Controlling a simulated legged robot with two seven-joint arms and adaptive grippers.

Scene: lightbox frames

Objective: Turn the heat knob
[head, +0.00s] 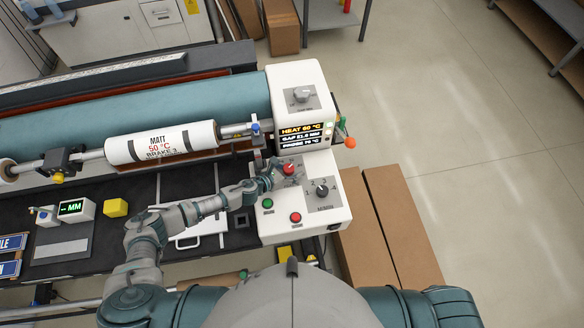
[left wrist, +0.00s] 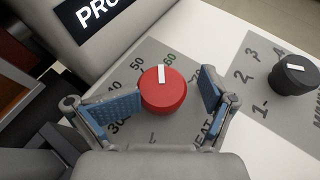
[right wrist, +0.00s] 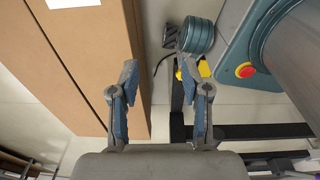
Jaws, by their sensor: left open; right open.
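The red heat knob (head: 289,168) sits on the white control panel (head: 327,221). In the left wrist view the knob (left wrist: 165,98) has a white mark pointing up, near the 60 on its dial. My left gripper (head: 277,168) is at the knob; in its wrist view the open fingers (left wrist: 172,92) stand either side of it, with visible gaps. The display (head: 301,135) above seems to read HEAT 60 °C. The roll label (head: 161,145) reads MATT 50 °C, BRAKE 3. My right gripper (right wrist: 158,80) is open and empty over the floor beside cardboard boxes.
A black numbered knob (head: 322,190) is right of the heat knob. A green button (head: 268,203) and a red button (head: 295,217) sit below. An orange ball-ended lever (head: 350,142) sticks out at the machine's right. Cardboard boxes (head: 403,225) stand beside the panel; floor beyond is clear.

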